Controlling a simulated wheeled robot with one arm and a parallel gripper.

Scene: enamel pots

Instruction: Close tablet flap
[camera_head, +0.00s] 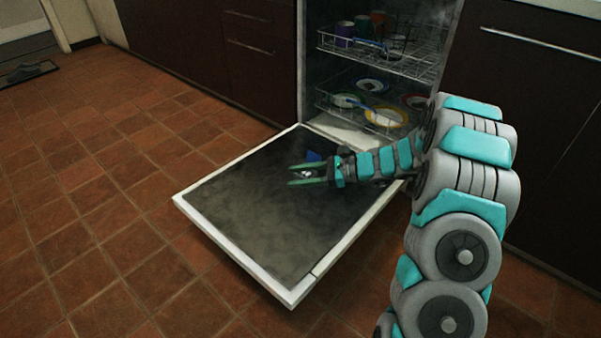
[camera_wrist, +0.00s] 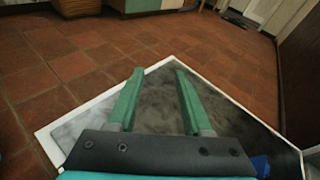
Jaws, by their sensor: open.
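The dishwasher door (camera_head: 240,215) lies folded down, its dark inner face up and its rim white. It also fills much of the wrist view (camera_wrist: 160,95). A small blue piece (camera_head: 313,156) on the inner face, likely the tablet flap, is partly hidden behind my gripper. It shows at the lower right of the wrist view (camera_wrist: 261,165), cut by my gripper body. I cannot tell how far it stands open. My gripper (camera_head: 291,175) is open, with green fingers over the door, just in front of the blue piece. In the wrist view its fingers (camera_wrist: 159,74) are apart with nothing between them.
The upper rack (camera_head: 385,52) holds several cups, and the lower rack (camera_head: 345,112) holds several plates. Dark cabinets (camera_head: 210,40) flank the dishwasher. The tiled floor (camera_head: 90,200) left of the door is clear. A mat (camera_head: 25,72) lies at the far left.

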